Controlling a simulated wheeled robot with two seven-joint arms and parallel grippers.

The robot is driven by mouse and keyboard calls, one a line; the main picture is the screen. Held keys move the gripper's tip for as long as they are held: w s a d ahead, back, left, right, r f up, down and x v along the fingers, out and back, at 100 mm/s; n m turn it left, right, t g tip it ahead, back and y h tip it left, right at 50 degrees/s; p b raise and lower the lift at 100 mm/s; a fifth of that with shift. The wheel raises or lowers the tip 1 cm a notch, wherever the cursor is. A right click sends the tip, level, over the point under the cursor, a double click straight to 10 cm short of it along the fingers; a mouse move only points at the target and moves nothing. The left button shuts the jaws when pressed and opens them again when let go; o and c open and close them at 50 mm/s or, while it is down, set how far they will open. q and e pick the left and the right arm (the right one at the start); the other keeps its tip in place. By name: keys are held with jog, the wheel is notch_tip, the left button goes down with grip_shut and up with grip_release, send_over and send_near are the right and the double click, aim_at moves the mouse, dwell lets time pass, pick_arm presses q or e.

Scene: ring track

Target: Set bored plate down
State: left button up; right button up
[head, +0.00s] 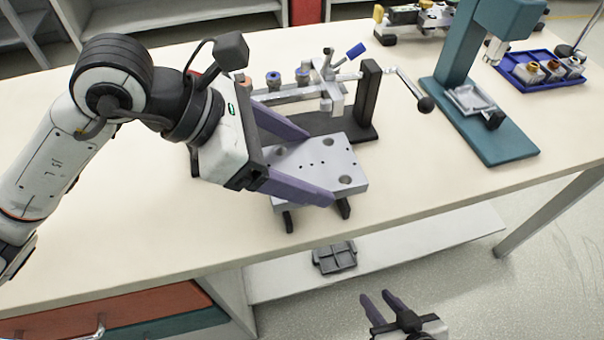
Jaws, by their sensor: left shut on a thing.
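The bored plate (335,162) is a light grey block with several small holes and larger round bores on its top. My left gripper (317,167) comes in from the left, with its purple fingers shut on the plate's far and near sides. Black feet or supports show below the plate's near edge; I cannot tell whether the plate rests on them or is held just above. My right gripper (381,301) is at the bottom of the view, in front of the table, with its fingers apart and nothing between them.
A clamp fixture with a black upright (368,100) and a crank handle stands just behind the plate. A teal press (463,75) stands to the right, with a blue tray (513,75) of small parts beyond it. The tabletop (420,190) is clear right of the plate.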

aim_at(301, 177)
pick_arm(q)
jog(key=shift+f+b, duration=0.35)
jog(key=shift+f, duration=1.6)
jog(key=o, duration=1.7)
jog(key=shift+c, duration=0.2)
jog(key=shift+r, duration=0.15)
jog(key=v, duration=1.2)
jog(key=shift+p, duration=0.35)
